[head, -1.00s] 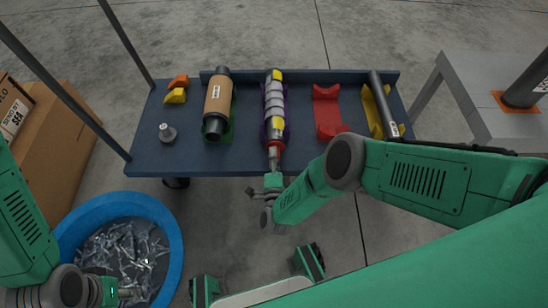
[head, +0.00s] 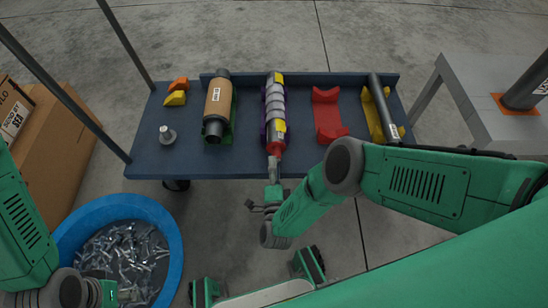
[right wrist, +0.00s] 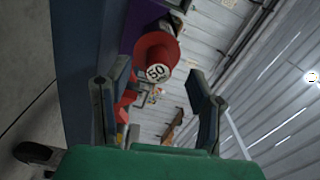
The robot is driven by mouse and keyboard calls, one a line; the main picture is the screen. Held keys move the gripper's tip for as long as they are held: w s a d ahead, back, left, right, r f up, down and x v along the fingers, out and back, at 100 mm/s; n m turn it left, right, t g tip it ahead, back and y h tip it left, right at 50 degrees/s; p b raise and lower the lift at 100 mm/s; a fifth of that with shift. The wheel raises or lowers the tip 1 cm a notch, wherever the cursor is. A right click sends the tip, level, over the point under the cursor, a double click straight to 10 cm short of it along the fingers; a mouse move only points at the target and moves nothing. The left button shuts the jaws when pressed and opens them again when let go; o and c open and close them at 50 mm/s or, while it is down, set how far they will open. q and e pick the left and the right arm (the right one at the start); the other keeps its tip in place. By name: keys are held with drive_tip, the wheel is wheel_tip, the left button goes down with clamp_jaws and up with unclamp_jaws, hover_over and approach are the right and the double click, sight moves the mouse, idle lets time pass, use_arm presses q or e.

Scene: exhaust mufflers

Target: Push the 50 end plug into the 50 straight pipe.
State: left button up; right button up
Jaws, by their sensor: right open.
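The red end plug (head: 275,148) sits at the near end of the silver and yellow pipe assembly (head: 275,104) in the middle of the table. In the right wrist view the end plug (right wrist: 157,60) shows its round face marked "50" and a wider red flange behind it. How deep it sits in the pipe is hidden. My right gripper (head: 273,166) is open just in front of the plug; in the right wrist view its fingers (right wrist: 158,98) stand apart with nothing between them. My left gripper (head: 125,294) hangs over the blue tub; its fingers are too small to judge.
The blue table (head: 185,156) also holds a brown-wrapped muffler (head: 219,103), an empty red cradle (head: 327,113), a dark pipe (head: 382,103) on a yellow cradle, and a grey plug (head: 166,134). The blue tub (head: 172,235) holds metal parts. A grey table (head: 490,80) stands at right.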

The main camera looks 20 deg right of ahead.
drive_tip(key=v, duration=0.8)
drive_tip(key=s+d+r+n+g+y, duration=0.3)
drive_tip(key=s+d+r+n+g, duration=0.2)
drive_tip(key=s+d+n+g, duration=0.4)
drive_tip(key=s+d+r+n+g+y, duration=0.2)
drive_tip(key=s+d+r+n+g, duration=0.45)
drive_tip(key=s+n, duration=0.35)
wheel_tip(320, 180, up, 18)
drive_tip(key=d+n+g+p, duration=0.1)
drive_tip(key=p, duration=1.7)
drive_tip(key=shift+s, duration=0.25)
drive_tip(key=shift+w+d+f, duration=0.1)
idle(0.5)
